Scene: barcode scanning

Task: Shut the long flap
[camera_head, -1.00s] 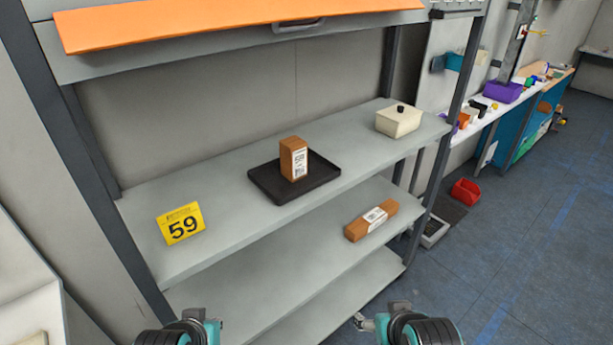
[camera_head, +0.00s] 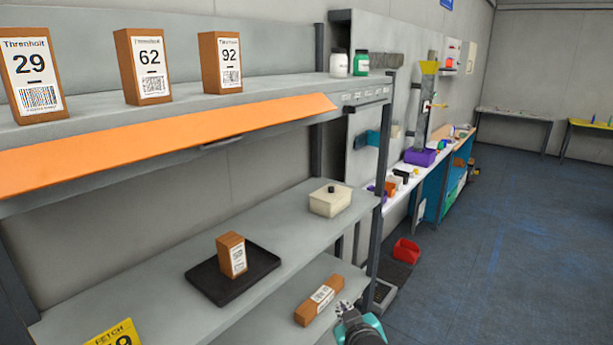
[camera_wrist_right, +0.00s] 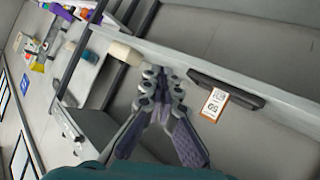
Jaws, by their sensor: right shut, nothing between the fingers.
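The long flap is an orange panel (camera_head: 170,143) across the shelf rack, below the top shelf. It slopes outward, with a grey strip and a dark handle (camera_head: 222,143) along its lower edge. Space beneath it is open to the middle shelf. My right gripper (camera_head: 346,308) is at the bottom of the head view, below and right of the flap and apart from it. In the right wrist view its fingers (camera_wrist_right: 163,85) are together and empty. I cannot make out the orange panel there. My left gripper is out of view.
Numbered boxes (camera_head: 142,66) stand on the top shelf. A brown box (camera_head: 319,301) lies lower. The floor at right is clear.

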